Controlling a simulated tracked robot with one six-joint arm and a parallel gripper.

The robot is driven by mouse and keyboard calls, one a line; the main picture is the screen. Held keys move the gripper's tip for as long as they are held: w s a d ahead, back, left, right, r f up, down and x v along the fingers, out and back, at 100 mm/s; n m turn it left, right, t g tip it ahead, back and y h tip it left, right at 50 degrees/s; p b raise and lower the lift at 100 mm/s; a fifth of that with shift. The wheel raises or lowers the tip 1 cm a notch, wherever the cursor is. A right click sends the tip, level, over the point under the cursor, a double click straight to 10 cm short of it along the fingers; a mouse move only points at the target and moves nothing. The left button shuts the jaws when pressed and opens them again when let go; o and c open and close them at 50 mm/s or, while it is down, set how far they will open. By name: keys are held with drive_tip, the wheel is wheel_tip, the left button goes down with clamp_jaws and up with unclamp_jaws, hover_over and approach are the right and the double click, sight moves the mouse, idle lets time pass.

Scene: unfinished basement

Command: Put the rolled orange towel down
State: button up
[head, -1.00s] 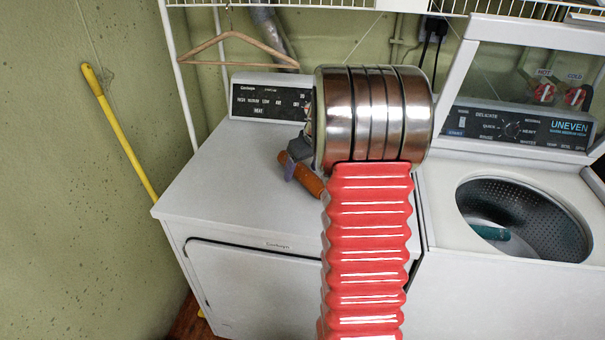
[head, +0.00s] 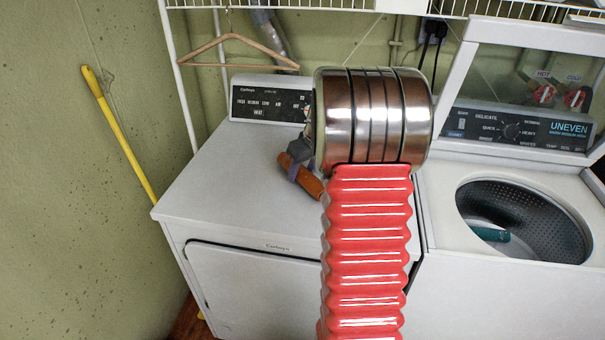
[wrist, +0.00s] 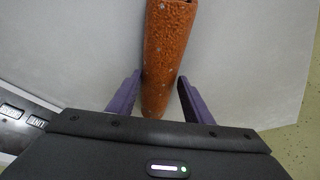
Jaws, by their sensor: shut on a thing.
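The rolled orange towel (head: 310,183) is over the white dryer's top (head: 235,175), partly hidden behind my red and steel arm in the head view. In the wrist view the towel (wrist: 168,45) is a speckled orange roll running away from me over the pale surface. My gripper (head: 293,168) is shut on the towel; in the wrist view my gripper's purple fingers (wrist: 160,78) lie on either side of its near end. I cannot tell whether the towel touches the dryer top.
The dryer's control panel (head: 268,102) stands along its back edge. An open-lidded washer (head: 450,255) with a teal thing (head: 490,233) in its drum is at right. A wooden hanger (head: 232,50) hangs above. A yellow pole (head: 125,145) leans left. The dryer top's left part is clear.

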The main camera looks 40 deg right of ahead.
sight(302, 169)
drive_tip(key=shift+r, duration=0.1)
wheel_tip(302, 169, up, 10)
drive_tip(key=shift+f, duration=0.1)
idle(0.3)
drive_tip(key=shift+a, duration=0.1)
idle(0.3)
